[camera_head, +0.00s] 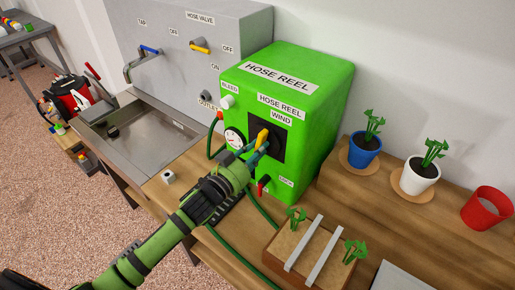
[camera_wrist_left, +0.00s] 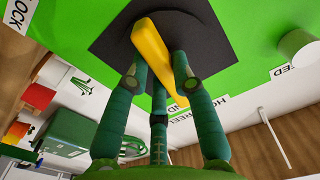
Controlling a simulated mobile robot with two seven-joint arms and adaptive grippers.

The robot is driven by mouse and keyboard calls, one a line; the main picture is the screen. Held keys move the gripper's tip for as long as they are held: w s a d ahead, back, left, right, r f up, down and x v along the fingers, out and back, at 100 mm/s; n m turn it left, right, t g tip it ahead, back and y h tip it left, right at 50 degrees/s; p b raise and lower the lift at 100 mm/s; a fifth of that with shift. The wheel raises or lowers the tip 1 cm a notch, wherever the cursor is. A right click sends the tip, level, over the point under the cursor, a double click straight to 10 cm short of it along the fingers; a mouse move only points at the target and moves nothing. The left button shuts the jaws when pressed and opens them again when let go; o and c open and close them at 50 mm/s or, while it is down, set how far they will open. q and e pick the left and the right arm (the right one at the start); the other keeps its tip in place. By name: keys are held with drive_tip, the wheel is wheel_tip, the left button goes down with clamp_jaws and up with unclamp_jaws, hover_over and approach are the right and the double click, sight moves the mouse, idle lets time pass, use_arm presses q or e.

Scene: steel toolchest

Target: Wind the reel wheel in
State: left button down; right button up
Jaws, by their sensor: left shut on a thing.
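The green hose reel box (camera_head: 330,105) stands on the wooden bench. Its front has a black square plate (camera_head: 277,150) under the label "WIND", with a yellow wheel handle (camera_head: 262,137) on it. My left gripper (camera_head: 256,149) reaches in from the lower left and is shut on the yellow handle. In the left wrist view, the fingers of my left gripper (camera_wrist_left: 160,68) close around the yellow handle (camera_wrist_left: 152,45), which lies slanted across the black plate (camera_wrist_left: 108,38). The fingers partly hide the handle in both views. My right gripper is not in view.
A round gauge (camera_head: 235,138), a white bleed knob (camera_head: 227,102) and a red lever (camera_head: 262,184) sit close around the plate. A green hose (camera_head: 228,246) runs below my arm. A planter box (camera_head: 285,245) stands in front, and potted plants stand to the right.

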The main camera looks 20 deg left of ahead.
use_arm(q)
drive_tip(key=m, duration=0.8)
drive_tip(key=shift+w+a, duration=0.15)
drive_tip(key=shift+a, duration=0.05)
drive_tip(key=m, duration=0.4)
drive_tip(key=shift+a+r+m, duration=0.1)
drive_tip(key=shift+a+m, duration=0.05)
drive_tip(key=shift+m, duration=0.25)
drive_tip(key=m+p, duration=0.1)
drive_tip(key=m, duration=0.6)
drive_tip(key=m+p, duration=0.1)
drive_tip(key=m, duration=0.5)
drive_tip(key=r+m+p, duration=0.1)
drive_tip(key=m, duration=0.6)
drive_tip(key=shift+m, duration=0.3)
